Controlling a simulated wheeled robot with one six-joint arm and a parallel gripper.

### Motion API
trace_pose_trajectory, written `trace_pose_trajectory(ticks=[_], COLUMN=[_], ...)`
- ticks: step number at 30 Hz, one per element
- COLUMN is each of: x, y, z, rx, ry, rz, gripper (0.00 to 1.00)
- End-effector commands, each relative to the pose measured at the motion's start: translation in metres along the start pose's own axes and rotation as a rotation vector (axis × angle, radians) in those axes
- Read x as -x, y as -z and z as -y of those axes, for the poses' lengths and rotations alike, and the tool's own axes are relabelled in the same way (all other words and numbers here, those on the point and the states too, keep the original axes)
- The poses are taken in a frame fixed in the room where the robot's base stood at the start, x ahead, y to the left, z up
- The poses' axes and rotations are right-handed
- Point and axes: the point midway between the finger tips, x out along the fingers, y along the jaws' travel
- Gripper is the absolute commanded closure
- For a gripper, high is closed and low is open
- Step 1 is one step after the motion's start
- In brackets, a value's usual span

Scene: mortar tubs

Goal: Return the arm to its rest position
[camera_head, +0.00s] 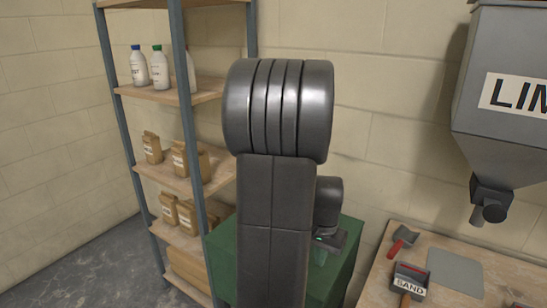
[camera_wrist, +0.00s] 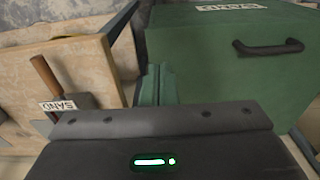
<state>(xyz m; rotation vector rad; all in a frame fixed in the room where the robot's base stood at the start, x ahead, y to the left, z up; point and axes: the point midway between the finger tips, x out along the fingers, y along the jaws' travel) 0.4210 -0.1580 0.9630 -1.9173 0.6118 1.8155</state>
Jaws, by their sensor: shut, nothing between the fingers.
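My arm rises through the middle of the head view and hides much behind it. My gripper shows small at the arm's right side in the head view (camera_head: 320,258), in front of a green box (camera_head: 345,262). In the wrist view my gripper (camera_wrist: 156,72) has its green fingers together, with nothing between them. They point toward the gap between a wooden bench (camera_wrist: 70,65) and the green box, which carries a SAND label and a black handle (camera_wrist: 268,48).
A shelf rack (camera_head: 190,185) with bottles and paper bags stands left. A grey LIME hopper (camera_head: 505,80) hangs at the right above a wooden worktop (camera_head: 440,262). A SAND-labelled scoop (camera_head: 410,280), a red-handled trowel (camera_head: 402,241) and a grey plate (camera_head: 455,270) lie there.

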Motion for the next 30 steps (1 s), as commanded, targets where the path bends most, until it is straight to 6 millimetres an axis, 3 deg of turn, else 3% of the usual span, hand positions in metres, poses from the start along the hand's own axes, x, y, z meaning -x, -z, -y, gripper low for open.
trace_pose_trajectory(ticks=[8,30], x=[-0.015,-0.128], y=[-0.001,-0.01], z=[0.0,-0.001], rx=[0.0,-0.002], ry=[-0.001,-0.004], rz=[0.003,0.011], gripper=[1.0,1.0])
